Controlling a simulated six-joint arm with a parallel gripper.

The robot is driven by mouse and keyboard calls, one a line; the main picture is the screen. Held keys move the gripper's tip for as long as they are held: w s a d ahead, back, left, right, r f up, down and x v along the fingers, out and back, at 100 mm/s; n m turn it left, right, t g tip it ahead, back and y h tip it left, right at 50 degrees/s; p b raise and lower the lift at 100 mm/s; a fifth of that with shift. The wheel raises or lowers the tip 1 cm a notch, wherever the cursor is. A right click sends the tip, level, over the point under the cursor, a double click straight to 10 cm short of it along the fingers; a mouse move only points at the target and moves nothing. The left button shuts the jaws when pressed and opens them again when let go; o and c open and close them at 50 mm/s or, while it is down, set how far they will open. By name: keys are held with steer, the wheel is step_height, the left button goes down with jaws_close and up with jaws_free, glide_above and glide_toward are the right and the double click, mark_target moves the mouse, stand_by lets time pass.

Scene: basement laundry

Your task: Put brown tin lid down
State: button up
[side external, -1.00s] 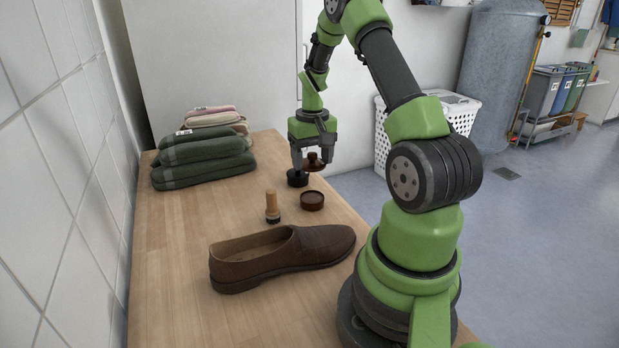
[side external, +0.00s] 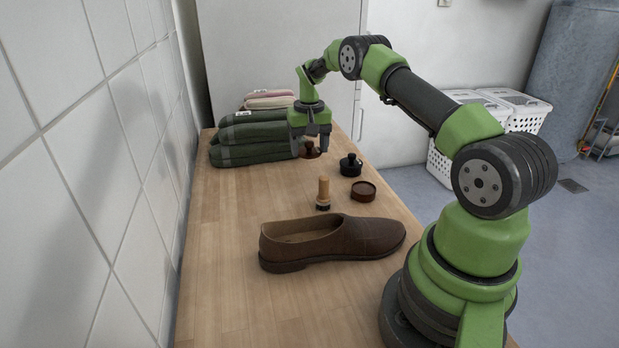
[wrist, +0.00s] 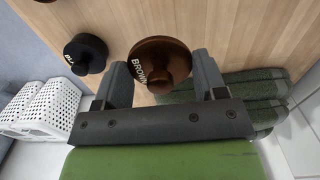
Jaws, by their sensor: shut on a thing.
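My gripper (side external: 310,150) is shut on the brown tin lid (side external: 309,151), a round dark-brown disc with a knob. In the wrist view the lid (wrist: 160,52) sits between the two fingers (wrist: 163,75), with the lettering "BROWN" partly showing. It is over the far part of the wooden table, close to the green towels; whether it touches the wood I cannot tell. The round brown tin (side external: 363,191) stands nearer the camera, to the right of the gripper.
A black tin with a knobbed lid (side external: 350,165) stands right of the gripper; it also shows in the wrist view (wrist: 85,54). Folded towels (side external: 250,133) are stacked left. Table wood (side external: 225,215) is bare at left.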

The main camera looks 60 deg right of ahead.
mark_target(309, 182)
step_height(309, 182, down, 8)
steer(key=shift+r, duration=0.15)
stand_by(0.4)
steer(key=o, duration=0.9)
